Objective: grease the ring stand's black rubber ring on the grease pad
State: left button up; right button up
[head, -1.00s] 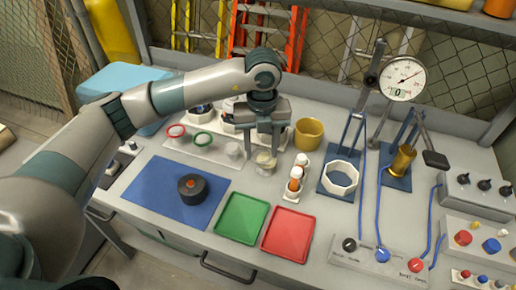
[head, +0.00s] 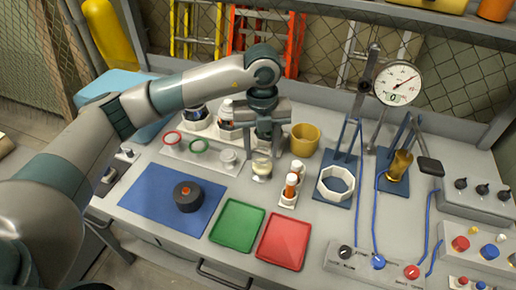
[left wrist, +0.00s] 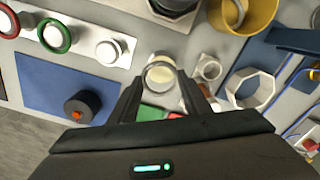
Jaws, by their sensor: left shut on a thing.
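My left gripper (head: 264,150) points down just above the grease pad, a small cup with a cream top (head: 262,168). The pad also shows just beyond the fingertips in the left wrist view (left wrist: 160,72). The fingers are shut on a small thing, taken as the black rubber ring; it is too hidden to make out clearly. The ring stand (head: 180,154) is a white board behind left, with a red ring (head: 173,138), a green ring (head: 199,146) and a pale post (head: 228,157) showing no black ring. My right gripper is not in view.
A blue mat (head: 150,195) with a black puck (head: 188,197), a green tray (head: 237,225) and a red tray (head: 283,242) lie in front. A bottle rack (head: 288,203), white octagonal ring (head: 336,184) and yellow cup (head: 306,138) stand close on the right.

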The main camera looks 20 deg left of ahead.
pick_arm(q)
jog(key=shift+w+d+r+p, duration=0.1)
jog(key=shift+d+r+p, duration=0.05)
jog(key=shift+r+p, duration=0.2)
jog(key=shift+w+d+r+p, duration=0.1)
jog(key=shift+r+p, duration=0.1)
jog(key=shift+r, duration=0.25)
jog(key=shift+s+a+r, duration=0.1)
jog(key=shift+r, duration=0.05)
jog(key=shift+r+m, duration=0.15)
jog(key=shift+m, duration=0.15)
